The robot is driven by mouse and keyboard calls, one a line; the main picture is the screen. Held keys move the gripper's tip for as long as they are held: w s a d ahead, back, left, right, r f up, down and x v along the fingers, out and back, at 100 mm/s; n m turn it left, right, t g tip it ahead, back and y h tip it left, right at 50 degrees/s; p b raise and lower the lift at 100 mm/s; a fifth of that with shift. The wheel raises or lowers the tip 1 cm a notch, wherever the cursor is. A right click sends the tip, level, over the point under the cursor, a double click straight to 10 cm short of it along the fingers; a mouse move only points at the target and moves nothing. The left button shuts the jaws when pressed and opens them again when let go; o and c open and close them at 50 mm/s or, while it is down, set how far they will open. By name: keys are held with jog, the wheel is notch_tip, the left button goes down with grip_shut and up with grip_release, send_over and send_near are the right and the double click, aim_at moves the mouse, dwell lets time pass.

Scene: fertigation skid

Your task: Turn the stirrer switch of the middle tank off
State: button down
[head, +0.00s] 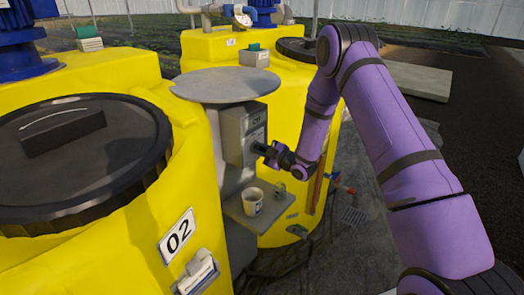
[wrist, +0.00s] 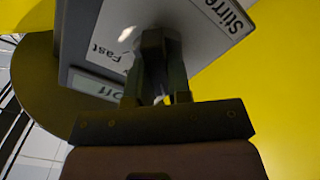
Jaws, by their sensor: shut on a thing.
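The stirrer switch box (head: 238,130) is a grey box under a round grey plate, beside the yellow tank labelled 02 (head: 185,240). My gripper (head: 262,148) is at the front face of this box. In the wrist view the switch panel (wrist: 205,35) shows upside down, with "Stirrer" and "Fast" printed on it. A small pale green window (wrist: 97,86) seems to read "Off", partly hidden. My gripper also shows in the wrist view (wrist: 158,45), shut on the switch knob, which the fingers mostly hide. The knob's exact angle cannot be told.
A grey shelf (head: 283,207) below the box holds a white cup (head: 252,200) and a small object. Another yellow tank (head: 290,100) stands close behind. Dark floor (head: 365,240) is open at the right.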

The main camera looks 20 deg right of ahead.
jog(key=shift+f, duration=0.1)
jog(key=c, duration=1.1)
grip_release()
jog(key=shift+o, duration=0.2)
jog(key=v, duration=1.1)
